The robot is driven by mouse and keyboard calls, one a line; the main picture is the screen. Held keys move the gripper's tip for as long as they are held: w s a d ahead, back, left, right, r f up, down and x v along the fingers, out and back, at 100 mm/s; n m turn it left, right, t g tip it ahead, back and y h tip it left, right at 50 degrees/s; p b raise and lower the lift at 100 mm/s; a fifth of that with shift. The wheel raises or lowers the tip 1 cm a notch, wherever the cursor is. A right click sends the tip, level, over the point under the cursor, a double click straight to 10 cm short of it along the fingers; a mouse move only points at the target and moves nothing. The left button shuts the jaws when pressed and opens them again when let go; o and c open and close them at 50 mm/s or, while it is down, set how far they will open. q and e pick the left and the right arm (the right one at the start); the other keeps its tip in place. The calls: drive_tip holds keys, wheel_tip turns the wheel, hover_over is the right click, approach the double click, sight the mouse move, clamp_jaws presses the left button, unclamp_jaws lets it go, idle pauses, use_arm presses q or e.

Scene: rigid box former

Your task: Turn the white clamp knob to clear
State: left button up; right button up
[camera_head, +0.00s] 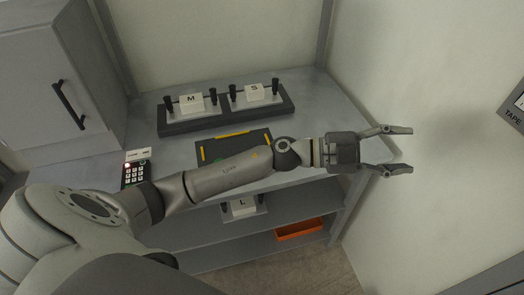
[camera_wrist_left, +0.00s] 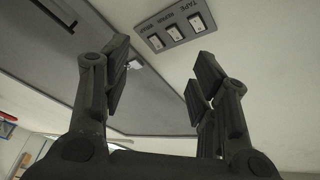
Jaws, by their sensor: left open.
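I cannot make out a white clamp knob for certain in either view. My left gripper (camera_head: 411,150) is open and empty, its fingers pointing right, beyond the workbench's right end and near the pale wall. In the left wrist view, the open fingers (camera_wrist_left: 162,62) have nothing between them. A small white piece (camera_wrist_left: 135,64) shows behind the left finger there; I cannot tell what it is. A dark mat (camera_head: 262,138) with yellow strips lies on the bench, partly hidden by my left arm, with a bit of green beside the arm. My right gripper is not in view.
White blocks M (camera_head: 191,103) and S (camera_head: 254,92) sit in a black-handled rack at the back. Block L (camera_head: 241,207) and an orange tray (camera_head: 299,230) are on lower shelves. A keypad (camera_head: 136,175) stands left. A labelled switch panel (camera_wrist_left: 181,32) is on the wall.

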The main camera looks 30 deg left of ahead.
use_arm(q)
drive_tip(key=s+a+f+m+g+y, duration=0.1)
drive_tip(key=a+f+m+g+y, duration=0.4)
drive_tip(key=a+f+g+y, duration=0.4)
drive_tip(key=a+n+y, duration=0.4)
drive_tip(key=a+y, duration=0.5)
drive_tip(key=a, duration=1.4)
drive_tip(key=f+p, duration=0.1)
drive_tip(key=f, duration=0.4)
drive_tip(key=f+p, duration=0.1)
drive_tip(key=f, duration=0.5)
drive_tip(key=shift+w+d+p, duration=0.15)
drive_tip(key=shift+w+p, duration=0.05)
drive_tip(key=shift+p, duration=0.1)
drive_tip(key=shift+c, duration=0.2)
drive_tip(key=c, duration=1)
